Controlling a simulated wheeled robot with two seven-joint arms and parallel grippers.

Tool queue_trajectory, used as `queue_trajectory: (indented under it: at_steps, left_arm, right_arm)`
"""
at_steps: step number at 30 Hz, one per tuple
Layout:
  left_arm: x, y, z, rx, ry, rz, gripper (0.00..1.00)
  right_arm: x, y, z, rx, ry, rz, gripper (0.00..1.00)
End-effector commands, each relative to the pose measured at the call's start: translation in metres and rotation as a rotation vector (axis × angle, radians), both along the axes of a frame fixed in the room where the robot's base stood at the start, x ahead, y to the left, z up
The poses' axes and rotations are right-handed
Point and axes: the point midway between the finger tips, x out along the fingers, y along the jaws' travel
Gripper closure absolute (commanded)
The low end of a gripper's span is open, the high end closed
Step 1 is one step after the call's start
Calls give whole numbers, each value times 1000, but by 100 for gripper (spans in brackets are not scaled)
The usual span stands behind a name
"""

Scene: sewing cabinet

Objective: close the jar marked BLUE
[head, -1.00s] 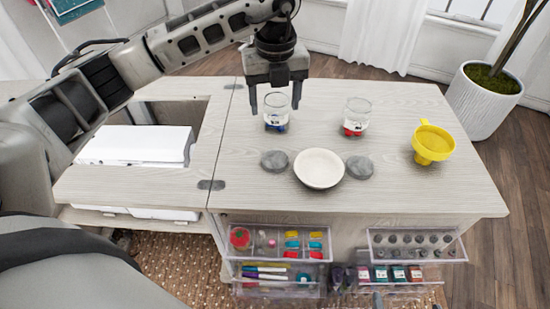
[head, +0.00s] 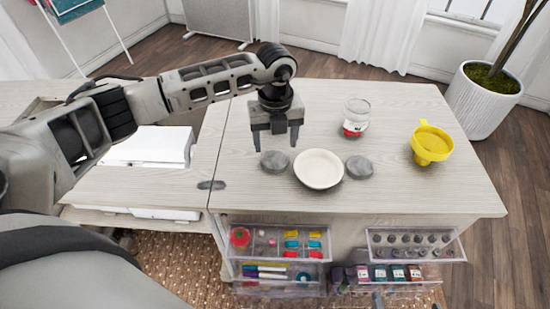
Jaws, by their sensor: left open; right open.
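The jar with blue at its base is hidden behind my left arm and gripper in the head view. A second clear jar (head: 356,118) with red contents and a label stands open on the table, to the right. A grey round lid (head: 275,162) lies left of the white dish, and a matching grey lid (head: 359,168) lies right of it. My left gripper (head: 275,146) points down with its fingers apart, just behind or above the left lid; its exact height is unclear. It holds nothing that I can see. My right gripper is out of view.
A white dish (head: 319,169) sits between the lids. A yellow funnel (head: 432,146) stands on the right side of the tabletop (head: 430,193). Clear bins (head: 275,241) of sewing supplies hang at the front edge. The table's front right is clear.

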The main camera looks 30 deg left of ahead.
Motion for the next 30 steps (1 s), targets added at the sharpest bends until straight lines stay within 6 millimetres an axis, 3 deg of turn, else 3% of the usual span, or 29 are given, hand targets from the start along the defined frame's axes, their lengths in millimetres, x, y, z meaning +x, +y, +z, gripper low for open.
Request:
queue_trajectory:
  at_steps: [10,21,30]
  left_arm:
    - [-1,0,-4,1,2,0,35]
    - [-4,-2,-50,-1,1,0,35]
    - [-4,-2,-52,0,0,0,35]
  right_arm:
    - [2,0,2,1,-3,0,0]
    - [-1,-1,1,-5,7,-1,0]
    - [-1,-1,1,-6,7,-2,0]
